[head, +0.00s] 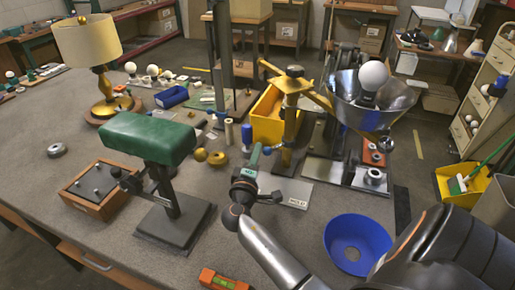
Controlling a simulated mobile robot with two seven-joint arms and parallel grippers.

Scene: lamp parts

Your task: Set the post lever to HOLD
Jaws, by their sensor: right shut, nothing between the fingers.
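The post (287,130) stands at the middle of the table with a yellow-brass collar and a slanting brass bar (316,94) at its top. I take this bar to be the lever, but cannot tell its setting. A grey plate marked HOLD (297,201) lies at the foot of the post, on its near right side. My right gripper (256,151) is shut and empty, just left of the post and below the bar. My left gripper is out of view.
A green padded stand (150,138) rises at the left, near a wooden box (97,190). A metal bowl-shaped shade with a white bulb (373,76) stands right of the post. A blue bowl (341,225) sits near the front.

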